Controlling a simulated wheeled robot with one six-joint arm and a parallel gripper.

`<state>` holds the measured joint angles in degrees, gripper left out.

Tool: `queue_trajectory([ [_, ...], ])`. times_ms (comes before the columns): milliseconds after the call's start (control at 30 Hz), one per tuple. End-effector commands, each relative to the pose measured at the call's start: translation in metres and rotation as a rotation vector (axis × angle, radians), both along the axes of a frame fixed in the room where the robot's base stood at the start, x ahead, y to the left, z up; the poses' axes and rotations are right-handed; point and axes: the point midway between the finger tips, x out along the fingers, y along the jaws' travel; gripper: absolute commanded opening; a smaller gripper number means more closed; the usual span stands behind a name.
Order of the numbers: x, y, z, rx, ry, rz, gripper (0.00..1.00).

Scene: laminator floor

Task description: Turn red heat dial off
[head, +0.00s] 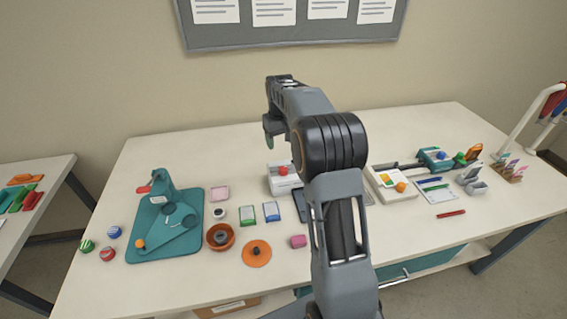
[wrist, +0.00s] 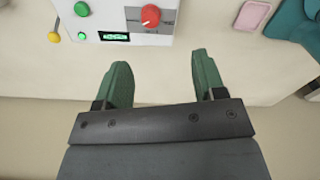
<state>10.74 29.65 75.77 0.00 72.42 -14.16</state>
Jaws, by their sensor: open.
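The red heat dial (wrist: 150,15) sits on the grey plate of a white machine (wrist: 115,38) at the top of the wrist view. A small pale mark shows on the dial, but its setting is too small to read. In the head view the dial (head: 283,170) shows on the white machine (head: 280,186), partly behind my arm. My gripper (wrist: 161,62) is open and empty, its two green fingers apart, with the dial beyond the fingertips and between their lines. In the head view my gripper (head: 268,138) is above and behind the machine.
A green button (wrist: 82,9), a lit green button (wrist: 82,36) and a display (wrist: 114,37) are on the same machine. A pink tray (head: 219,193) and a teal press (head: 165,220) stand left of it. A white unit with an orange knob (head: 401,187) is to the right.

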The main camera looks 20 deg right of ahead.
Motion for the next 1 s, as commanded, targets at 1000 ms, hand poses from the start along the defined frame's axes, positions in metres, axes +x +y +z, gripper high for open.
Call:
queue_trajectory([
  [1000,0.025,-0.023,-0.139,0.008,0.040,0.002,0.64],
])
